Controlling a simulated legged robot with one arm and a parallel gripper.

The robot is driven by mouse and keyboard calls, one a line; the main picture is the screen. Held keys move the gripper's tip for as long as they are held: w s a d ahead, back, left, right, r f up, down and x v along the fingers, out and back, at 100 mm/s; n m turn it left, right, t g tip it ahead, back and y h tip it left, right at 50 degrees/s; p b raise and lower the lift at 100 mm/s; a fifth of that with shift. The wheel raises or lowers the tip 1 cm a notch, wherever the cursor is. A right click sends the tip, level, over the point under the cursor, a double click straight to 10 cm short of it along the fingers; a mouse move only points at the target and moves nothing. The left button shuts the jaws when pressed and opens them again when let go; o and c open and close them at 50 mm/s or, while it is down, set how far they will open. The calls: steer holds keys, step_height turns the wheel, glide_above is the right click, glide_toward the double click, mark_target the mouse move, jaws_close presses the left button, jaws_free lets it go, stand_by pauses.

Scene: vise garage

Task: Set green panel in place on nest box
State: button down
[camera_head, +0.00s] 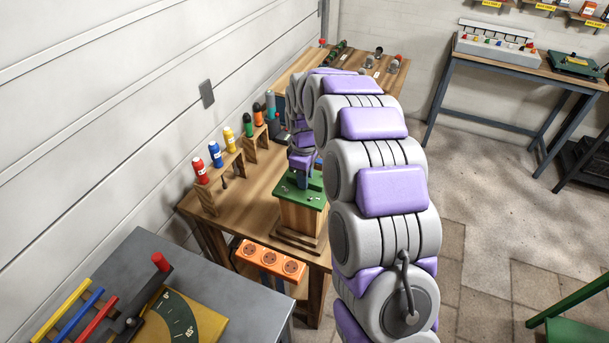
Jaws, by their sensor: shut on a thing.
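The nest box (301,222) is a wooden box standing on the wooden workbench near its front edge. The green panel (294,198) is at the top of the box. My gripper (303,183) reaches down from above and is shut on the green panel. I cannot tell whether the panel is fully seated or slightly above the box.
The workbench (200,207) carries wooden stands with red, blue, yellow, green and orange bottles along the wall. An orange socket strip (270,260) hangs at its front edge. A grey table (225,290) stands at front left. Open floor (480,230) lies to the right.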

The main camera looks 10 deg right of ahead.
steer(key=c, duration=0.9)
jaws_free()
steer(key=shift+o, duration=0.3)
steer(key=shift+o, duration=1.4)
steer(key=shift+r, duration=0.1)
steer(key=shift+r+p, duration=1.75)
steer(key=shift+r, duration=1.7)
